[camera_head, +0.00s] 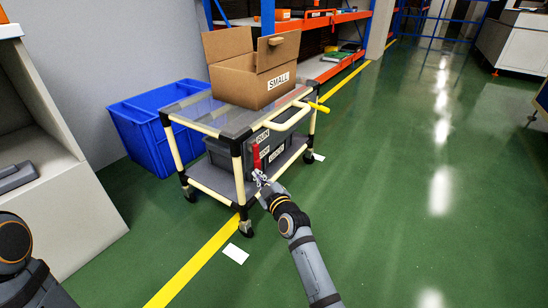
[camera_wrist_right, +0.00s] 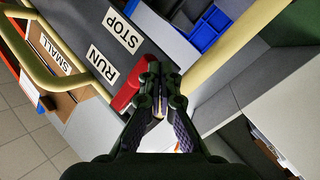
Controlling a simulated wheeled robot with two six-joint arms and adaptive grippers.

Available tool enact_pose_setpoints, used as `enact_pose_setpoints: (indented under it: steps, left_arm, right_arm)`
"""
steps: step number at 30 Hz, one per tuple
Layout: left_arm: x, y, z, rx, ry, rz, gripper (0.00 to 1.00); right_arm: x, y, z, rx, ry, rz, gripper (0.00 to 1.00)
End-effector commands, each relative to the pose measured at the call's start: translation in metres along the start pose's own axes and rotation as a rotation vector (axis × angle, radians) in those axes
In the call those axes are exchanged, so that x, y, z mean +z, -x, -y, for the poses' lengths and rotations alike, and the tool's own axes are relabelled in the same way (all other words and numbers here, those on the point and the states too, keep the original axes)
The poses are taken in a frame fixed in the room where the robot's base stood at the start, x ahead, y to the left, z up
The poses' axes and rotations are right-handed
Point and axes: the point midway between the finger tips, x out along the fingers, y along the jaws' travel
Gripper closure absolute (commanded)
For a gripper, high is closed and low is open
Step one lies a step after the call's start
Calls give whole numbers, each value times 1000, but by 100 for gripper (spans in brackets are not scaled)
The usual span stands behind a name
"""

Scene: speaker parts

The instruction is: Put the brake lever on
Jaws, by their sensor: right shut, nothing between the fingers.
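The red brake lever (camera_head: 257,157) is on the near end of the cart, beside a dark panel with RUN and STOP labels. In the right wrist view the lever (camera_wrist_right: 125,93) lies just left of my fingertips, close to the RUN label (camera_wrist_right: 103,68). My right gripper (camera_head: 260,178) is shut and empty, just below the lever's lower end in the head view. In the wrist view its fingertips (camera_wrist_right: 155,77) are close to the lever; I cannot tell whether they touch it. My left gripper is out of view; only part of my left arm shows.
The cart's glass top (camera_head: 205,113) carries an open cardboard box (camera_head: 240,82) marked SMALL. A cream push handle (camera_head: 286,120) juts out above the lever. A blue bin (camera_head: 135,125) stands behind the cart. The green floor (camera_head: 400,190) to the right is clear.

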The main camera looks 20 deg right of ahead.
Motion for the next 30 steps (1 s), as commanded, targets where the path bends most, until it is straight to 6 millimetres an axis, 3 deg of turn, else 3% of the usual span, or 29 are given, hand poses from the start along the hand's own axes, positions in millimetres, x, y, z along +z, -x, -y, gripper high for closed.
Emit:
enact_pose_setpoints:
  steps: [8, 21, 30]
  left_arm:
    - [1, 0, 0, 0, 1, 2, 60]
    - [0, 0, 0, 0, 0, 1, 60]
    - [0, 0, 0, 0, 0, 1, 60]
  right_arm:
    - [0, 8, 1, -2, -2, 1, 100]
    - [1, 104, 0, -1, 0, 1, 100]
    - [0, 121, -1, 1, -1, -1, 100]
